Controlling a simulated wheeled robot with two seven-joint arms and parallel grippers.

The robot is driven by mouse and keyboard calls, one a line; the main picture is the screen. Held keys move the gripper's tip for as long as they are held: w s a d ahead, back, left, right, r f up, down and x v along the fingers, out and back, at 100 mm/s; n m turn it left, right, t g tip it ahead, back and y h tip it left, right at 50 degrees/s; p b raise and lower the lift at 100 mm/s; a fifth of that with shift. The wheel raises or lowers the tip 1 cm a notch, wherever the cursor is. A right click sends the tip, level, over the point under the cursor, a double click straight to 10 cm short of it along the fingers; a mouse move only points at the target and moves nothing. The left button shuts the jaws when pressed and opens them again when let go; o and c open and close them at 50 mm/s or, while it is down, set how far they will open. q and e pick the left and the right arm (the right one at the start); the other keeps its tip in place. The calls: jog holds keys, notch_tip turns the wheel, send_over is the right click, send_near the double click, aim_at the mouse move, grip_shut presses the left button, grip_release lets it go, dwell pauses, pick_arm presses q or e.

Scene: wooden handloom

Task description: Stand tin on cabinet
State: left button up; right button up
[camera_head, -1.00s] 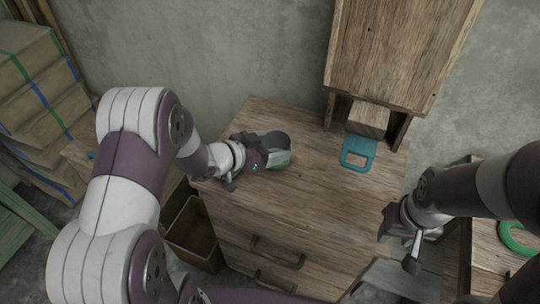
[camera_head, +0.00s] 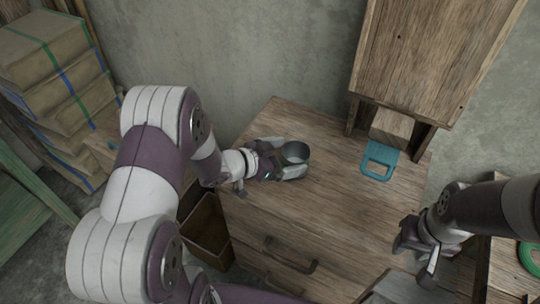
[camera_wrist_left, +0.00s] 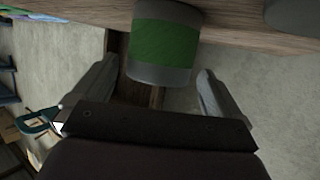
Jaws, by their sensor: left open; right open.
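The tin (camera_head: 294,152), grey with a green band, appears to stand upright on the wooden cabinet (camera_head: 330,208), its round grey end facing up. My left gripper (camera_head: 288,164) is open at the tin, low over the cabinet top. In the left wrist view the tin (camera_wrist_left: 165,42) lies between the two spread fingers, with a gap visible on each side. My right gripper (camera_head: 418,250) is open and empty, off the cabinet's right side.
A teal handled object (camera_head: 379,160) lies on the cabinet's back right, below a tall wooden box (camera_head: 430,55). An open bin (camera_head: 205,232) stands left of the cabinet. A green ring (camera_head: 530,257) lies at the far right. The cabinet top's middle is clear.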

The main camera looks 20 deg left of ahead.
pick_arm(q)
jog(key=s+a+r+n+g+y+p, duration=0.1)
jog(key=s+a+r+n+y+p, duration=0.2)
jog(key=a+y, duration=0.6)
jog(key=s+d+r+n+g+b, duration=0.1)
jog(key=s+n+g, duration=0.4)
jog(key=s, duration=1)
jog(key=d+r+g, duration=0.1)
jog(key=d+g, duration=0.1)
jog(key=shift+r+g, duration=0.15)
jog(key=shift+g, duration=0.25)
pick_arm(e)
notch_tip(320, 180, up, 2)
jog(key=shift+c, duration=0.3)
